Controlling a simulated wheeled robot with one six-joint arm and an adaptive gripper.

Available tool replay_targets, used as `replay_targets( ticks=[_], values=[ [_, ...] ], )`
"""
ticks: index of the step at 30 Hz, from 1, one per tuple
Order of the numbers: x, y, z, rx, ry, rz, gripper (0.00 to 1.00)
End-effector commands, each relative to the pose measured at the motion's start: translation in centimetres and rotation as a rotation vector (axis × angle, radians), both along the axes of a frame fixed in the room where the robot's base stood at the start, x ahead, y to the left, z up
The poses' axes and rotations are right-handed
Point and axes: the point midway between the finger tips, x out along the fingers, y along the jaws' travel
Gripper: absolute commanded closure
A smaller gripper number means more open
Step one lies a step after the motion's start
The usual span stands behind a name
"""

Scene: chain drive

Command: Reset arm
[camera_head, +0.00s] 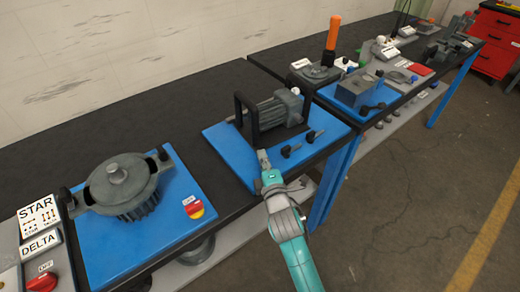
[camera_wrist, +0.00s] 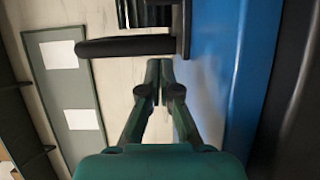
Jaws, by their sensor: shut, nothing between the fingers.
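My gripper (camera_head: 262,158) is at the front edge of the middle blue board (camera_head: 222,147), close to a dark motor-like unit (camera_head: 275,112) with a black frame handle (camera_head: 243,118). In the wrist view my gripper (camera_wrist: 160,66) is shut and empty, its two fingers together. A dark bar (camera_wrist: 120,46) lies just beyond the fingertips; I cannot tell whether they touch it. My teal arm reaches in from the bottom of the head view.
A motor (camera_head: 122,185) sits on the left blue board, near the STAR/DELTA panel (camera_head: 40,225). Further benches hold an orange-handled tool (camera_head: 333,33) and a blue-grey box (camera_head: 355,90). A red cabinet (camera_head: 494,40) stands far right. The floor (camera_head: 420,190) at right is clear.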

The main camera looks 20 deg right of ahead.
Motion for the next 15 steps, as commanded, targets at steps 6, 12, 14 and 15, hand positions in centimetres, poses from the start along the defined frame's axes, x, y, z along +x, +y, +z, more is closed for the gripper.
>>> replay_targets(
  ticks=[6,12,14,15],
  values=[
    [-4.1,0.4,-0.1,-0.001,0.002,0.000,1.00],
    [-6.6,0.6,-0.1,0.000,0.001,0.001,1.00],
    [-7.0,0.6,-0.1,-0.001,0.002,0.001,1.00],
    [-7.2,0.7,0.0,-0.001,0.001,0.000,1.00]
  ],
)
